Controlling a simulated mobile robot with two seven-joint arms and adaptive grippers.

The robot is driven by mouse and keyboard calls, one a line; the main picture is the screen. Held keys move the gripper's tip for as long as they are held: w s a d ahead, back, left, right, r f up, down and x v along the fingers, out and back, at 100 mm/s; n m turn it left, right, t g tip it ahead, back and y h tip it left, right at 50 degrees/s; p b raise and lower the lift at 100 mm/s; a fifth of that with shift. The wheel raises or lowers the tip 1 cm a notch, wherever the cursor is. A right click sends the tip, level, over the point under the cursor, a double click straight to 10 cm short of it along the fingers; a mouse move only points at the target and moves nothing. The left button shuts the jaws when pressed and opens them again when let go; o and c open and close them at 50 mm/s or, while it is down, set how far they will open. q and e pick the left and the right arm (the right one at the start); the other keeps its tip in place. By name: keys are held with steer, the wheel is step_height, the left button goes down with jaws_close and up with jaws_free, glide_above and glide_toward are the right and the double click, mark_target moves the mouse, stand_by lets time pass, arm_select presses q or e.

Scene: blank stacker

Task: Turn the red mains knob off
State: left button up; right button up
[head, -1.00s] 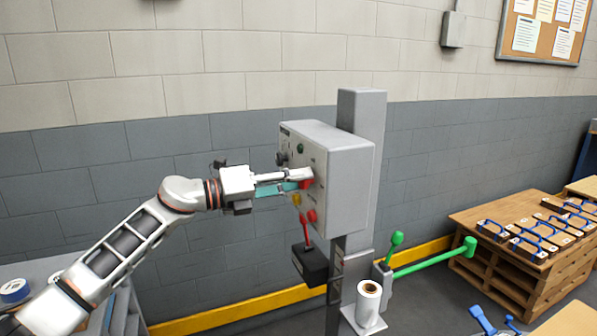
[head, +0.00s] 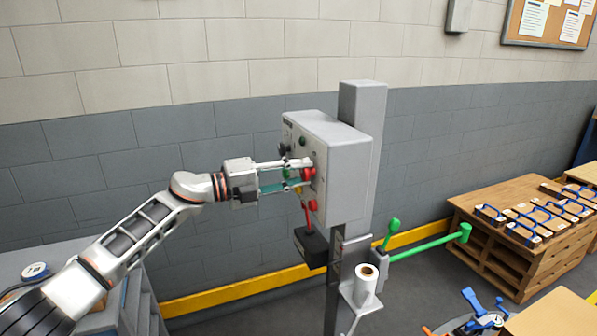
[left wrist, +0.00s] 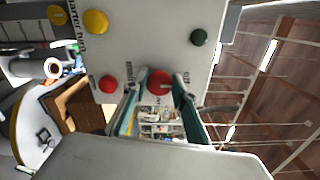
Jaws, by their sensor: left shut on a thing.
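The red mains knob (head: 309,174) is on the face of the grey control box (head: 345,165), which is mounted on a post. My left gripper (head: 301,174) is at the box face with one finger above and one below the knob. In the left wrist view the red knob (left wrist: 159,82) sits between the two fingertips (left wrist: 160,80), and the gripper is shut on it. Lettering stands on both sides of the knob, and a small light mark crosses its face. My right gripper is not in view.
Beside the knob are another red button (left wrist: 108,84), a yellow button (left wrist: 96,22) and a dark green one (left wrist: 199,37). A black box (head: 311,247) hangs below the panel. Pallets (head: 530,245) are at right.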

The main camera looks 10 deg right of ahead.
arm_select(q)
steer(key=shift+f, duration=0.1)
steer(key=o, duration=1.1)
steer(key=shift+a, duration=0.1)
steer(key=a, duration=0.4)
steer(key=s+a, duration=0.1)
steer(key=a, duration=0.2)
steer(key=s+a, duration=0.1)
steer(key=a, duration=0.3)
steer(key=shift+s+a, duration=0.15)
steer(key=shift+a, duration=0.15)
